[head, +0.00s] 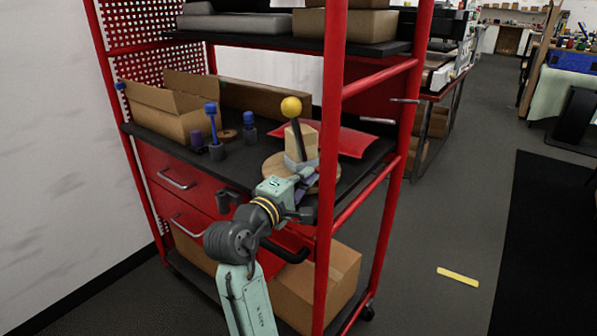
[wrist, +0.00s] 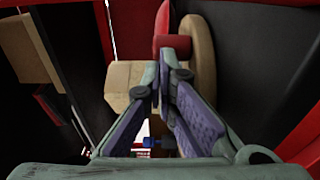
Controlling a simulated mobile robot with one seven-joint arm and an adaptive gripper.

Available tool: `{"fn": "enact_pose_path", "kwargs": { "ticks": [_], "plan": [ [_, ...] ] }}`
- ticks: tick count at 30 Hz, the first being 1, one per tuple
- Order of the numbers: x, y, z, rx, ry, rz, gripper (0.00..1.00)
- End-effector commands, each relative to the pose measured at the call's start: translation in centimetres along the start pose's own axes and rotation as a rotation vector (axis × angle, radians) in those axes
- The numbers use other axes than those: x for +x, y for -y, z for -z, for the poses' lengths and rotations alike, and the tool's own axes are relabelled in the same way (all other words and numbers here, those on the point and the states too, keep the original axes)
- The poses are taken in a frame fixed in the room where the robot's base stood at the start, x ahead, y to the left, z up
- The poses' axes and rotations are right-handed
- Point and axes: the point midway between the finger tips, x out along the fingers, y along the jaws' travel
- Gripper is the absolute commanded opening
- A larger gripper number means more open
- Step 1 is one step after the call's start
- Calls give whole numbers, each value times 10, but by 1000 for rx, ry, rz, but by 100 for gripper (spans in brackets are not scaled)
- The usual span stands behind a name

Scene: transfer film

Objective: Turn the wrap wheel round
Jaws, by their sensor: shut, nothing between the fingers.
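The wrap wheel (head: 325,178) looks like a round wooden disc lying flat on the dark shelf. A small cardboard-coloured block (head: 302,140) stands on it, with a grey base and a dark stick topped by a yellow ball (head: 291,107). My gripper (head: 306,184) is at the near side of the disc, in front of the block and partly hiding the disc. In the wrist view, my gripper (wrist: 164,85) is shut and empty, with purple pads. The disc (wrist: 205,62) and block (wrist: 122,82) show beyond the fingers. I cannot tell whether the fingers touch the disc.
A red post (head: 332,110) of the cart stands close right of my gripper. A red pouch (head: 345,140) lies behind the disc. An open cardboard box (head: 165,110) and blue-topped tools (head: 213,130) stand on the left. The dark shelf (head: 225,170) is bare between the tools and disc.

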Motion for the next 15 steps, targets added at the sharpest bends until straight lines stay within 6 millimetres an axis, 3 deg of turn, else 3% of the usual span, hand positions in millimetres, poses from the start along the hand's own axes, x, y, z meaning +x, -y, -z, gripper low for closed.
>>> {"fn": "enact_pose_path", "kwargs": {
  "ticks": [15],
  "plan": [
    [14, -1, -16, -1, 1, 1, 0]
  ]
}}
